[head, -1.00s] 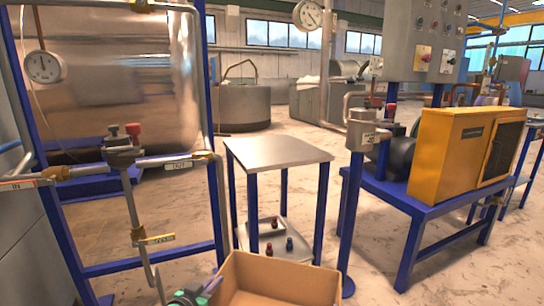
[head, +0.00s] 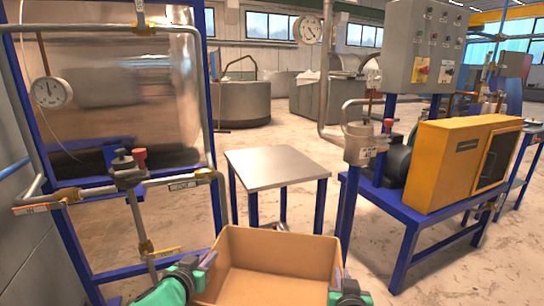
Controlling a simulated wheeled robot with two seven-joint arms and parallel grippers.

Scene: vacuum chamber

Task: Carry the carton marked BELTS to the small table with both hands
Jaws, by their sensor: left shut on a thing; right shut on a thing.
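The open cardboard carton (head: 275,244) is at the bottom middle of the head view. Its inside looks empty, and no BELTS mark shows from this side. My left gripper (head: 206,262) is shut on the carton's left wall. My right gripper (head: 338,292) is at the carton's right wall near the bottom edge, shut on it, and mostly cut off by the frame. The small table (head: 276,167) has a bare metal top and blue legs. It stands just beyond the carton, and the carton hides its lower part.
A blue bench (head: 412,207) with a yellow box-shaped unit (head: 462,163) stands to the right of the small table. A blue frame with pipes and valves (head: 128,176) stands close on the left. Open floor (head: 230,143) lies behind the table.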

